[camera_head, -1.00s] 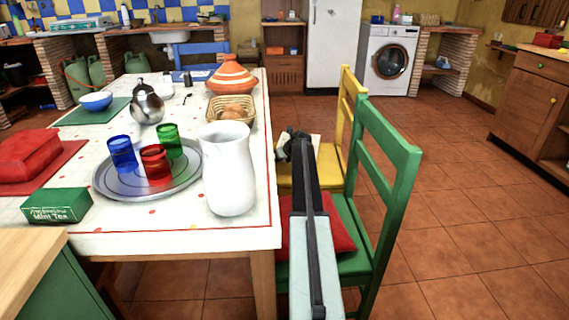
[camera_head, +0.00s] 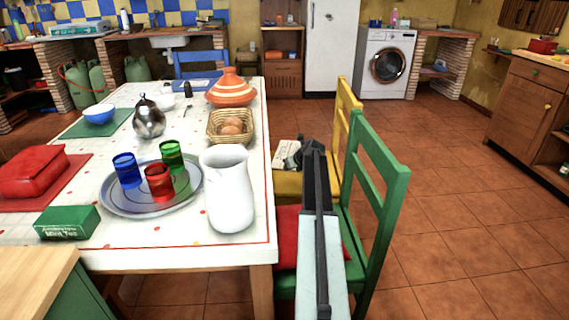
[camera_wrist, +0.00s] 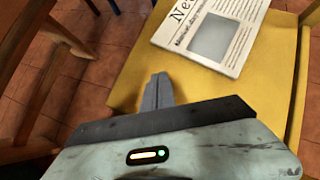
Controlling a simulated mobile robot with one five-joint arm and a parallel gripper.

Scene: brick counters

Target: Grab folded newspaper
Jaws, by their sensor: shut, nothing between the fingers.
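The folded newspaper (camera_wrist: 215,32) lies flat on the seat of the yellow chair (camera_wrist: 245,86) in the wrist view, its far end cut off by the top edge. In the head view only part of the newspaper (camera_head: 286,153) shows, left of my arm. My gripper (camera_wrist: 157,80) is shut and empty. It is over the near left part of the yellow seat, short of the newspaper and apart from it in the picture. In the head view my gripper (camera_head: 313,147) partly covers the seat.
The green chair (camera_head: 378,190) with a red cushion (camera_head: 286,237) stands nearer, under my arm. The dining table (camera_head: 215,253) is on the left, with a white jug (camera_head: 228,190) near its edge. Open tiled floor (camera_head: 465,215) lies to the right.

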